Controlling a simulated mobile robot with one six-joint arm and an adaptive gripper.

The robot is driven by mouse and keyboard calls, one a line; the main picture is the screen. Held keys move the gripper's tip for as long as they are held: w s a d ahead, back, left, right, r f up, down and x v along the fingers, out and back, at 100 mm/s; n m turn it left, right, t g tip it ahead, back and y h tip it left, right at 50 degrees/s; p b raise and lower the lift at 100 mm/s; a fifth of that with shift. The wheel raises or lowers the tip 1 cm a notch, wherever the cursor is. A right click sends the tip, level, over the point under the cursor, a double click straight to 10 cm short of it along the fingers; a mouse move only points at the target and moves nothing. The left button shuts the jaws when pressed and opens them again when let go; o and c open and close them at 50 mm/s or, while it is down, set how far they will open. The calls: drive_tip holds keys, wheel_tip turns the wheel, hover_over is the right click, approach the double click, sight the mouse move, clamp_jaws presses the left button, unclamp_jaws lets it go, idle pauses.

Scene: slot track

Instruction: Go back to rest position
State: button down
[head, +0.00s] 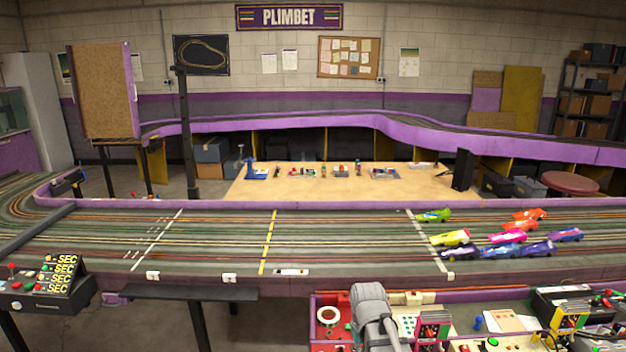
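A grey rounded part of my arm (373,315) shows at the bottom of the head view, above the red and white work surface. My gripper and its fingertips do not show, so I cannot see whether it holds anything. The arm part hides some of the work surface behind it.
The slot track (340,235) crosses the view beyond the work surface, with several toy cars (500,239) on its right. A roll of tape (328,316) lies left of my arm. A control box (50,287) stands at lower left. A workbench (310,187) stands behind the track.

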drive_tip(key=s+d+r+m+p, duration=0.2)
drive_tip(key=s+d+r, duration=0.1)
drive_tip(key=s, duration=0.4)
drive_tip(key=shift+d+r, duration=0.25)
drive_tip(key=shift+d, duration=0.35)
